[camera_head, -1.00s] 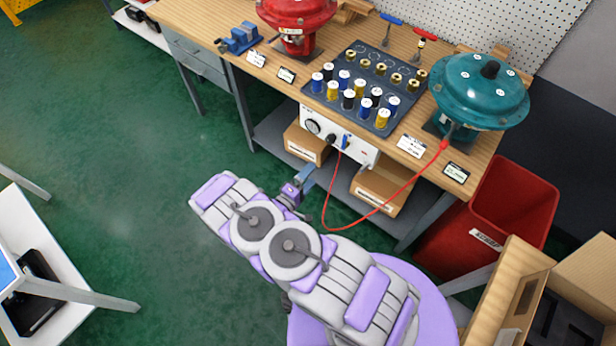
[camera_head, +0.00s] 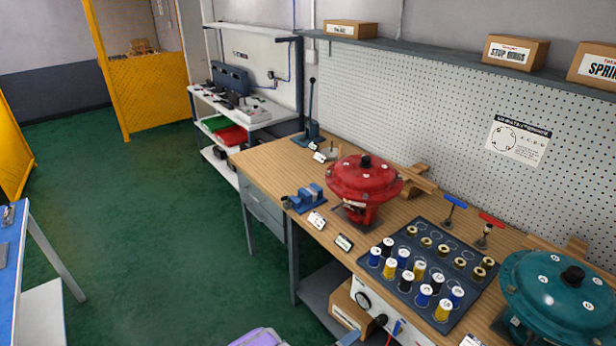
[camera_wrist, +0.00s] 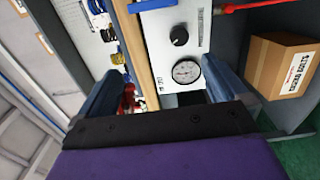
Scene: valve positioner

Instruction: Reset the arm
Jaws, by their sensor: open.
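My gripper (camera_wrist: 162,68) is open in the wrist view, with its two blue fingers apart and nothing between them. Behind the gap is the white control box (camera_wrist: 160,45) with a round gauge (camera_wrist: 186,72) and a black knob (camera_wrist: 179,36); I cannot tell how far away it is.
A dark tray (camera_head: 450,243) with several colored spools lies between the actuators. A blue vise (camera_head: 308,197) sits near the bench's front edge. A cardboard box (camera_wrist: 283,65) is right of my gripper. Green floor (camera_head: 150,230) is open left of the bench.

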